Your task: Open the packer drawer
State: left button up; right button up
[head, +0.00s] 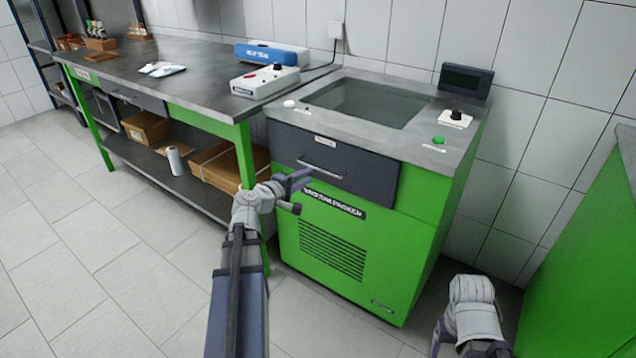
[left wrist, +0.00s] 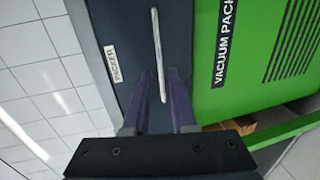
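The green vacuum packer (head: 335,250) stands in the middle of the head view. Its dark packer drawer (head: 350,176) is at the top of the front and looks closed. A thin metal handle (head: 321,170) runs across the drawer face. My left gripper (head: 302,180) is in front of the drawer, near the handle's left end. In the left wrist view its two purple fingers (left wrist: 165,95) are apart, with the handle (left wrist: 158,60) lined up between them; I cannot tell whether they touch it. A "PACKER" label (left wrist: 111,64) is beside the handle.
A workbench (head: 190,80) with a grey top adjoins the packer on the left, with cardboard boxes (head: 222,165) on its lower shelf. A green cabinet (head: 585,260) stands at the right. The floor (head: 90,270) at the front left is clear.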

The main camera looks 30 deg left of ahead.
aim_at(317, 169)
pick_arm(q)
jog(key=shift+a+b+x, duration=0.15)
jog(key=shift+b+x, duration=0.25)
jog(key=shift+x, duration=1.55)
jog(key=shift+a+b+x, duration=0.2)
jog(key=shift+b+x, duration=0.15)
jog(key=shift+x, duration=1.55)
grip_shut()
